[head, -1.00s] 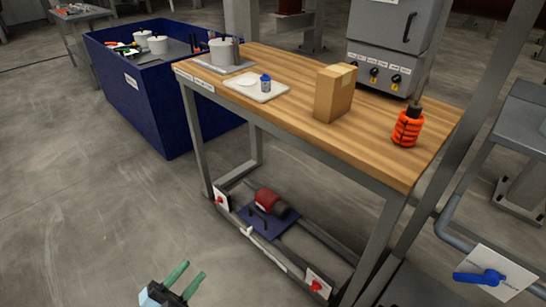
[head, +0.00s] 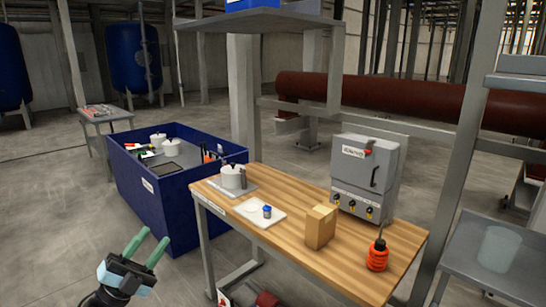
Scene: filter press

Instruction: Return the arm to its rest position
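My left gripper (head: 142,246) is at the lower left in the head view, with two green fingers spread apart and nothing between them. It is in the air, left of the wooden workbench (head: 285,243) and in front of the blue bin (head: 178,208). My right gripper is not in view.
The bench holds a white pot (head: 232,178), a white tray (head: 250,207) with a small blue-capped jar (head: 267,211), a cardboard box (head: 320,227), an orange bottle (head: 377,256) and a grey cabinet (head: 365,175). A grey post (head: 462,150) stands at the right. Floor at the left is clear.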

